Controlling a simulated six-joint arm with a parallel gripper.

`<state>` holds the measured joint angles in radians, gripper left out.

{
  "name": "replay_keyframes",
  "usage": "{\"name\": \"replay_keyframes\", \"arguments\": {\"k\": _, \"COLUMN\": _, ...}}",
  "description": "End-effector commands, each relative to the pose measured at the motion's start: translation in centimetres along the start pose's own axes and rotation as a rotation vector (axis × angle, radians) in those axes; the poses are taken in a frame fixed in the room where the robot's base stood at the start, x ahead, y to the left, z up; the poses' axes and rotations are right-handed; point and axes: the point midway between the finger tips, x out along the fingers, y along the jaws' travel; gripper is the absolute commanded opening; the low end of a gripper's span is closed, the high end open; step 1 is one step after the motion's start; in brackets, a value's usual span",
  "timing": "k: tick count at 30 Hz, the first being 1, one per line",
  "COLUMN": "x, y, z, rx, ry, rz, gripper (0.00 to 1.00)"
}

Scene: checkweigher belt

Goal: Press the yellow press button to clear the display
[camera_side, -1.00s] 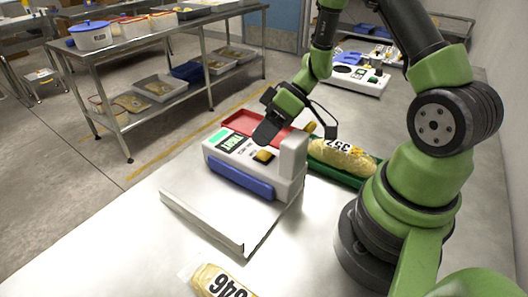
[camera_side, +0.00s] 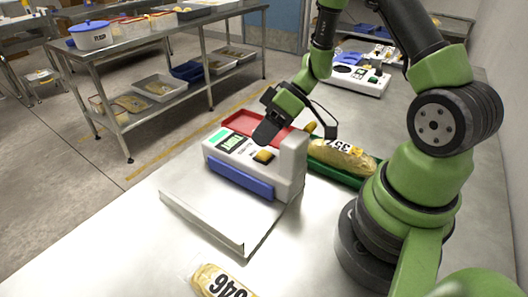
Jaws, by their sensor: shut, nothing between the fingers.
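The yellow press button (camera_side: 264,156) sits on the sloped top of a white and grey checkweigher unit (camera_side: 291,160). A green-lit display (camera_side: 231,141) is on the same panel, left of the button. My gripper (camera_side: 262,138) is shut and empty, pointing down just above and behind the button. Its dark fingertips appear close to the button; I cannot tell whether they touch it.
A steel weighing plate (camera_side: 215,215) lies in front of the unit. A red tray (camera_side: 240,122) is behind it, and a green tray (camera_side: 330,174) with a bag labelled 357 (camera_side: 343,155) is to its right. Another bag (camera_side: 215,282) lies at the front edge.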

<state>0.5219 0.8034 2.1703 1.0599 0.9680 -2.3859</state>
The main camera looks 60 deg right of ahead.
Motion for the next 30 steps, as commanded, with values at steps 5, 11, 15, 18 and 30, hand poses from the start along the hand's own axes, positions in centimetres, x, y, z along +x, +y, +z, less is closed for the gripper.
{"name": "replay_keyframes", "arguments": {"k": 5, "x": 0.0, "y": 0.0, "z": 0.0, "rx": 0.0, "ry": 0.0, "rz": 0.0, "gripper": 0.0}}
{"name": "replay_keyframes", "arguments": {"k": 11, "x": 0.22, "y": 0.14, "z": 0.18, "rx": 0.0, "ry": -0.001, "rz": -0.001, "gripper": 0.0}}
{"name": "replay_keyframes", "arguments": {"k": 15, "x": 0.55, "y": 0.38, "z": 0.4, "rx": 0.002, "ry": 0.0, "rz": -0.001, "gripper": 0.0}}
{"name": "replay_keyframes", "arguments": {"k": 18, "x": 0.62, "y": 0.44, "z": 0.44, "rx": 0.0, "ry": 0.0, "rz": 0.0, "gripper": 0.0}}
{"name": "replay_keyframes", "arguments": {"k": 30, "x": 0.68, "y": 0.49, "z": 0.49, "rx": 0.0, "ry": 0.0, "rz": 0.0, "gripper": 0.0}}
